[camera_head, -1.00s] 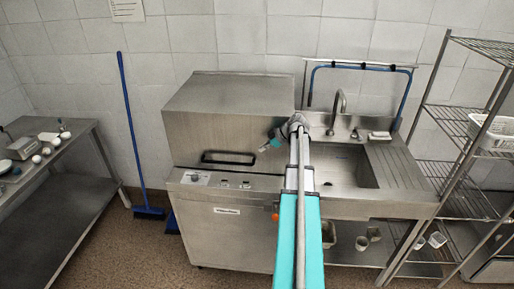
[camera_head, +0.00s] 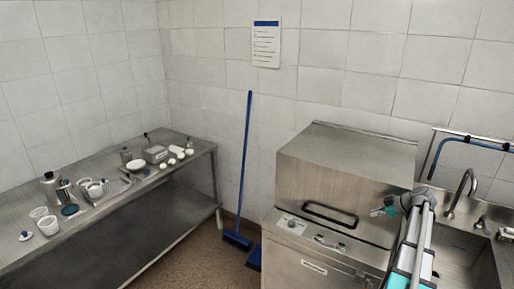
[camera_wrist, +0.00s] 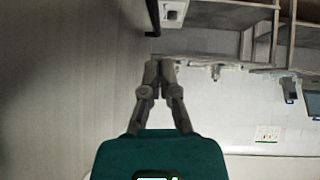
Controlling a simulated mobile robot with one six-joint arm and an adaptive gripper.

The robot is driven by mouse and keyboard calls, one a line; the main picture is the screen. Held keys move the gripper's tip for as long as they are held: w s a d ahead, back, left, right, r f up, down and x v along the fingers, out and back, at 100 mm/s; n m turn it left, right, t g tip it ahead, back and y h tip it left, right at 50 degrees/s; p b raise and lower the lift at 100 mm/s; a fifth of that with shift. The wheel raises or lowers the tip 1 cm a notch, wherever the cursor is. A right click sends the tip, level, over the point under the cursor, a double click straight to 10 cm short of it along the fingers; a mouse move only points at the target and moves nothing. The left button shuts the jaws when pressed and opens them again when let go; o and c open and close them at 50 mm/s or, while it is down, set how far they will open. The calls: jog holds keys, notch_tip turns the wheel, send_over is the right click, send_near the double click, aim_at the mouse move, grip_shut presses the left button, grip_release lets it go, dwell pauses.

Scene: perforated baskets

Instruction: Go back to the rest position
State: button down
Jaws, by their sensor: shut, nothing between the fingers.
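My gripper (camera_head: 377,212) is at the end of my raised arm, in front of the steel dishwasher hood (camera_head: 340,180), at the right of the head view. In the wrist view my gripper (camera_wrist: 159,66) has its two fingers together, with nothing between them. The fingers point toward a pale tiled wall and a grey surface, and they look free of any object.
A steel table (camera_head: 60,258) at the left bears white cups, a metal jug (camera_head: 52,188) and small dishes. A blue broom (camera_head: 243,170) leans on the wall between table and dishwasher. A sink (camera_head: 462,262) is at the right.

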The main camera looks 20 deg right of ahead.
jog(key=shift+a, duration=0.1)
jog(key=w+a+f+m+g+h, duration=0.1)
jog(key=a+f+m+g, duration=0.15)
jog(key=a, duration=1.05)
jog(key=w+a+f+m+g, duration=0.1)
jog(key=w+a+f+g, duration=0.15)
jog(key=a, duration=1.05)
jog(key=s+a+m+g+h, duration=0.1)
jog(key=s+a, duration=0.4)
jog(key=a, duration=0.6)
jog(key=s+a+m+g+h, duration=0.1)
jog(key=s+a+m+h, duration=0.2)
jog(key=a, duration=0.9)
jog(key=shift+s+f+m+g, duration=0.45)
jog(key=shift+s+m, duration=0.1)
jog(key=shift+s, duration=0.7)
